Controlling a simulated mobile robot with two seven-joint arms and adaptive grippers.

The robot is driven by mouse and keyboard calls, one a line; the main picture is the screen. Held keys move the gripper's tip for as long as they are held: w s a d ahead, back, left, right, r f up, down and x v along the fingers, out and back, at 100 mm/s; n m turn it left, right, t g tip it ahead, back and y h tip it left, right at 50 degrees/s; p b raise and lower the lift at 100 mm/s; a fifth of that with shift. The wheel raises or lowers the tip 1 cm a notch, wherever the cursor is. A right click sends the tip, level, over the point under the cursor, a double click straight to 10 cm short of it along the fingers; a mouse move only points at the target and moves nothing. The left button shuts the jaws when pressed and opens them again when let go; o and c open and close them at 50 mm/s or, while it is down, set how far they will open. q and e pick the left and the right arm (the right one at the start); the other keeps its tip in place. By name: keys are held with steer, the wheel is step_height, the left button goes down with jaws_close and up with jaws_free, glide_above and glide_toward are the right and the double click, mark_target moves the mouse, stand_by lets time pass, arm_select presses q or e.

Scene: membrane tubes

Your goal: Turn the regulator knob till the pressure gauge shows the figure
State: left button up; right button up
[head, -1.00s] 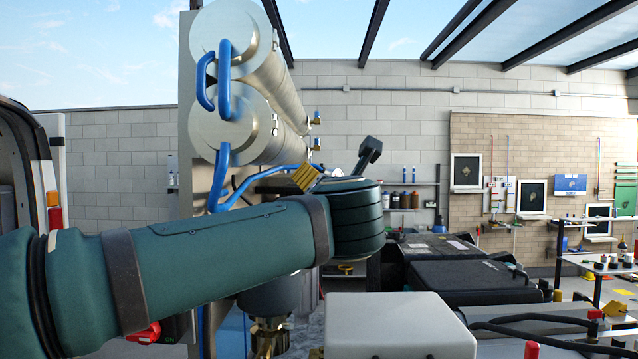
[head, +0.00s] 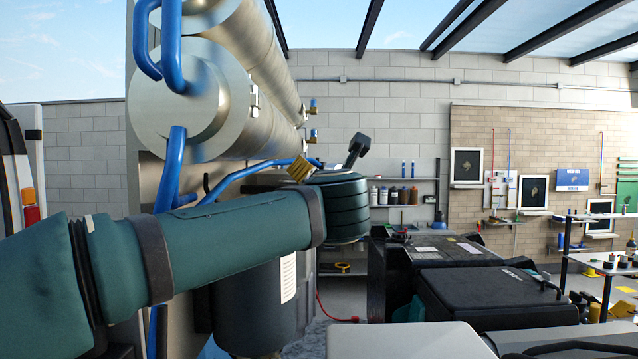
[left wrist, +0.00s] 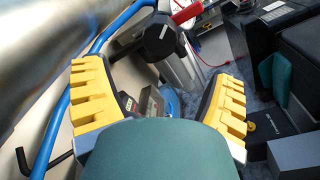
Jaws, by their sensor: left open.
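My left gripper (left wrist: 158,88) is open in the left wrist view, its two yellow ridged fingers wide apart with nothing held between them. In the head view only a small yellow part of it shows beyond my teal arm. A dark round knob-like part (left wrist: 164,38) with a white mark lies past the fingertips, apart from them; I cannot tell whether it is the regulator knob. A red handle (left wrist: 186,13) sits just above it. No pressure gauge face can be made out. My right gripper is not in view.
Large metal membrane tubes (head: 190,100) with blue hoses (head: 172,165) stand on a frame at the left, close to my arm. A blue hose (left wrist: 62,120) runs beside the left finger. Black cases (head: 490,295) stand at the right, before a brick wall with shelves.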

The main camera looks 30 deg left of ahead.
arm_select(q)
steer(key=p+x, duration=0.1)
steer(key=x, duration=0.9)
steer(key=shift+w+a, duration=0.1)
steer(key=shift+w, duration=0.15)
steer(key=c, duration=1.2)
